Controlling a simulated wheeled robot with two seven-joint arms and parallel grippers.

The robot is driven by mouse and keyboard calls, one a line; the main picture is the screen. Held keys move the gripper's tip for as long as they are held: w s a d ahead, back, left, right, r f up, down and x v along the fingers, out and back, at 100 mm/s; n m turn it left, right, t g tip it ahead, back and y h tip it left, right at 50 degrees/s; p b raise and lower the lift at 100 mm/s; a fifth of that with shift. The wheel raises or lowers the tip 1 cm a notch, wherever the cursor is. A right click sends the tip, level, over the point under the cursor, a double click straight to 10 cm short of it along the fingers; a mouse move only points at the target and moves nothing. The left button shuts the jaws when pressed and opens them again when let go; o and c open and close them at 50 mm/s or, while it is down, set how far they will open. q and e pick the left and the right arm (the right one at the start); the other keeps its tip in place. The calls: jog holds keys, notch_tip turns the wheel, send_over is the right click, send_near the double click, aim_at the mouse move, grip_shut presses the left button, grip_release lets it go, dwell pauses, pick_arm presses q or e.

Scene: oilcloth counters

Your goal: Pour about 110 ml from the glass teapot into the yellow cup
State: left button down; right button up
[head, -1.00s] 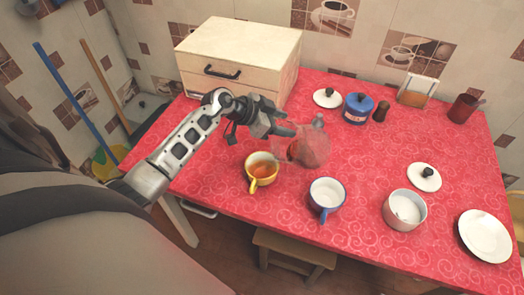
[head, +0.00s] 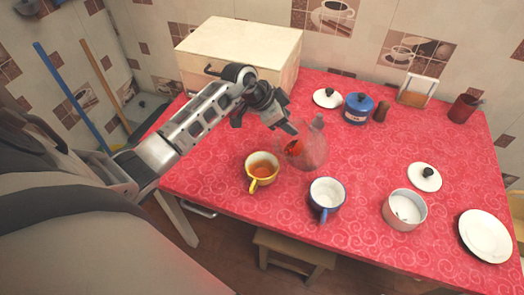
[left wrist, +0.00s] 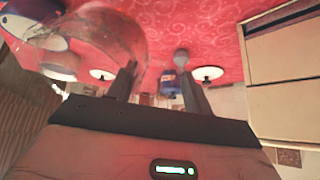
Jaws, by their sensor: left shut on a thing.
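The glass teapot (head: 313,152) is transparent, with reddish-amber tea low on its left side and a grey knob. My left gripper (head: 291,130) is shut on it at its upper left; the exact grip is hard to see. The teapot is behind and right of the yellow cup (head: 252,181), apart from it; its exact tilt is unclear. The yellow cup stands upright with amber tea inside. No stream shows between them. In the left wrist view the teapot's clear body (left wrist: 112,38) is at upper left, beside the fingers (left wrist: 160,90). My right gripper is not in view.
A blue cup (head: 326,198) stands close in front of the teapot. A white pot (head: 405,211), a plate (head: 486,236) and a lid (head: 424,178) are to the right. A blue pot (head: 358,109) and wooden box (head: 240,52) stand behind. Red cloth is free at centre right.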

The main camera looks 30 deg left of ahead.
aim_at(298, 139)
pick_arm(q)
jog(key=shift+w+d+f+g+y, duration=0.6)
jog(key=shift+w+f+g, duration=0.1)
jog(key=shift+w, duration=0.1)
jog(key=shift+w+d+f+g+y, duration=0.15)
jog(key=shift+w+d+g+y, duration=0.5)
jog(key=shift+g, duration=0.25)
jog(key=g+y+b, duration=0.1)
jog(key=w+f+g+y+b, duration=0.1)
jog(key=b, duration=0.1)
jog(key=shift+w+d+f+m+g, duration=0.15)
jog(key=shift+d+m+g, duration=0.15)
jog(key=shift+d+m, duration=0.1)
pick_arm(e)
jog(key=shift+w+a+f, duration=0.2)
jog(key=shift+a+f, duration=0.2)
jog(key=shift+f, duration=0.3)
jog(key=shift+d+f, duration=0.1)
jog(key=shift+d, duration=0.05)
